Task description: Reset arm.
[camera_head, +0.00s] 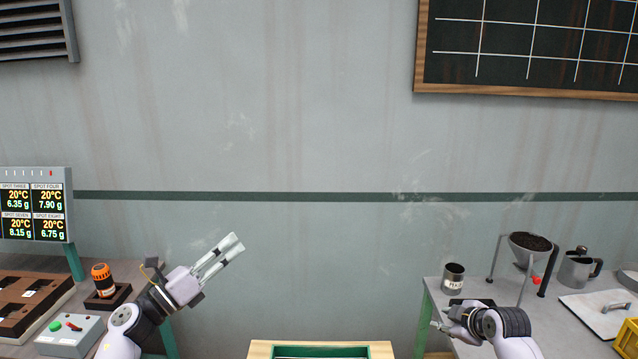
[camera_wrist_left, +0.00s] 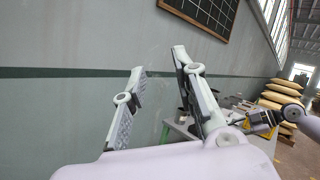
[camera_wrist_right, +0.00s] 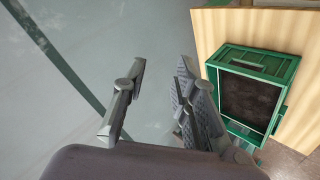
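My left gripper (camera_head: 237,243) is raised in front of the wall, tilted up to the right, with nothing between its fingers. In the left wrist view its two fingers (camera_wrist_left: 158,60) stand apart. My right gripper (camera_head: 436,325) is low at the left end of the right-hand table and points left. In the right wrist view its fingers (camera_wrist_right: 161,65) are apart with an empty gap. The inside of the right gripper is hard to see in the head view.
A green tray (camera_wrist_right: 285,78) with dark contents sits on a light wooden top (camera_head: 260,350) between the arms. The right table (camera_head: 433,287) holds a tin (camera_head: 453,279), funnel (camera_head: 526,247) and jug (camera_head: 577,270). An orange-capped grinder (camera_head: 102,279) and control box (camera_head: 70,335) stand left.

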